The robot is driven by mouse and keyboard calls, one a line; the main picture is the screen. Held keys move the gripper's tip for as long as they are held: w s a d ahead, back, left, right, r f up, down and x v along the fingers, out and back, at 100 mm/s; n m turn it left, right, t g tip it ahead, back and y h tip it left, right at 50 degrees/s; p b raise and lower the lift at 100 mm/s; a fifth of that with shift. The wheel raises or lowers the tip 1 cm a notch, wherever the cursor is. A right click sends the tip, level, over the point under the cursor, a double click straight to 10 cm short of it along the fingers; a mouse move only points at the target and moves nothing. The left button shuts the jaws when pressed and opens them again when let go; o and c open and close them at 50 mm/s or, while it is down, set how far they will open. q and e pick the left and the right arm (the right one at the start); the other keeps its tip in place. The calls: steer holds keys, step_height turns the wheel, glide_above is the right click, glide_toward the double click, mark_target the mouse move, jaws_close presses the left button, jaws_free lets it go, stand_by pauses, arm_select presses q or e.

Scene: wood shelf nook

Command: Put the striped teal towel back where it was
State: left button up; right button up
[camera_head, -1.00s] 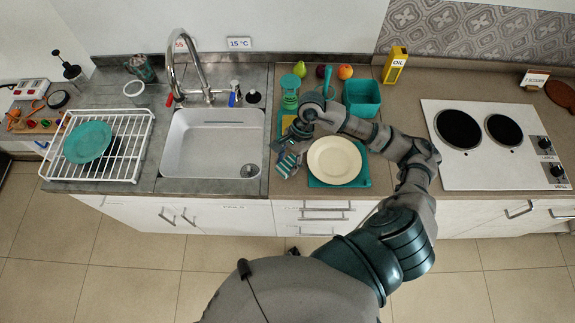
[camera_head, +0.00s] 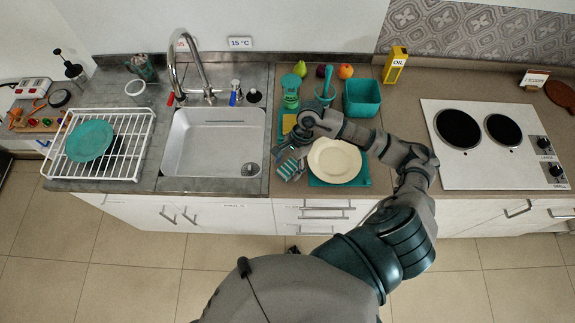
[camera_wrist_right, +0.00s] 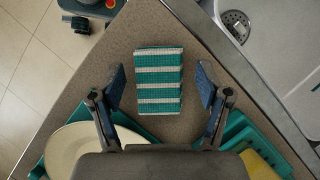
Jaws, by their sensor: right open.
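The striped teal towel (camera_head: 291,169), with white stripes, lies folded on the brown counter near its front edge, left of the cream plate (camera_head: 334,160). In the right wrist view the towel (camera_wrist_right: 159,80) lies flat, with its whole top showing. My right gripper (camera_head: 281,153) is above the counter at the towel's back end. In the wrist view my right gripper (camera_wrist_right: 161,82) is open, one finger on each side of the towel, with a gap on both sides. My left gripper is not in view.
The plate rests on a teal tray (camera_head: 318,183). A yellow sponge (camera_wrist_right: 257,165) sits in a teal holder (camera_wrist_right: 238,130) close to one finger. The sink (camera_head: 212,143) is to the left.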

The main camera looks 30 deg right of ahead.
steer(key=shift+r, duration=0.15)
steer(key=b+v, duration=0.1)
steer(key=v, duration=1)
steer(key=shift+d+r, duration=0.2)
steer(key=shift+r, duration=0.15)
